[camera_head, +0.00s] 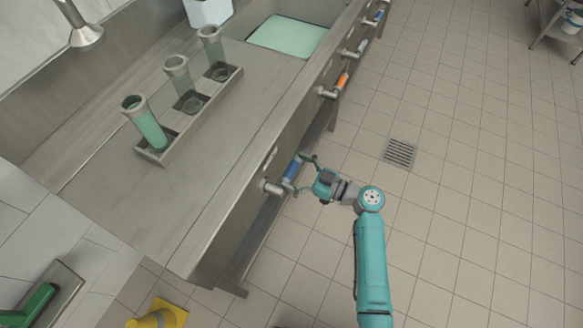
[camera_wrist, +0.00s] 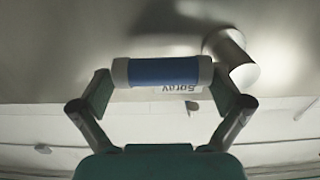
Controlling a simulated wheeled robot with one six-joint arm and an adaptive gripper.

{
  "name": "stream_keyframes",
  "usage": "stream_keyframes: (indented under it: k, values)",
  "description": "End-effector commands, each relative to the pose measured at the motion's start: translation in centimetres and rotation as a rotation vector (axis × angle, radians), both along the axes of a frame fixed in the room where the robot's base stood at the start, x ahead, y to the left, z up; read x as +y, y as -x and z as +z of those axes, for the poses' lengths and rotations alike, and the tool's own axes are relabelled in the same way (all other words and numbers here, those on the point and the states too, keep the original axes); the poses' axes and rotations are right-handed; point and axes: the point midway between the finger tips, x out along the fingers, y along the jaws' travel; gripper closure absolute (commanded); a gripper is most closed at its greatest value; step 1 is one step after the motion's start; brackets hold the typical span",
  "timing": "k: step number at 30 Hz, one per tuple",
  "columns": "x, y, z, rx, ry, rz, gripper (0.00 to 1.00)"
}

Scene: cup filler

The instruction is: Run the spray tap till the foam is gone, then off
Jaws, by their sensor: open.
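The spray tap's lever has a blue grip (camera_head: 292,169) on the front of the steel counter. In the wrist view the blue grip (camera_wrist: 163,71) has light grey end collars, and a label reading "Spray" (camera_wrist: 180,89) shows upside down behind it. My gripper (camera_head: 299,174) is open, with one finger near each end of the grip; in the wrist view the fingers (camera_wrist: 160,88) are apart, and whether they touch it is unclear. The sink (camera_head: 320,13) holds a flat pale green surface (camera_head: 288,36); I cannot tell whether it is foam.
A rack (camera_head: 158,156) on the counter holds three clear cups; the nearest (camera_head: 150,127) contains green liquid. Other levers, one orange (camera_head: 342,81), line the counter front. A spout (camera_head: 87,36) hangs at upper left. A yellow object (camera_head: 157,316) stands below. The tiled floor at right is clear around a drain (camera_head: 399,153).

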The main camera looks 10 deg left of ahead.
Motion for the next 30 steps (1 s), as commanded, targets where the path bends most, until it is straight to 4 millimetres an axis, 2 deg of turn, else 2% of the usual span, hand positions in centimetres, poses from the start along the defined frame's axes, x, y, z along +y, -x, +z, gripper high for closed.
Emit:
stream_keyframes:
  k: [4,12,21,22,30]
  values:
    - [0.67,-0.21,0.0,0.0,0.0,0.001,0.0]
    - [0.73,-0.24,-0.01,0.0,0.0,0.0,0.0]
    - [0.72,-0.23,-0.01,0.0,0.0,0.0,0.75]
    - [0.72,-0.23,-0.01,0.0,0.0,0.0,0.8]
    - [0.73,-0.24,-0.28,0.03,-0.01,0.0,0.8]
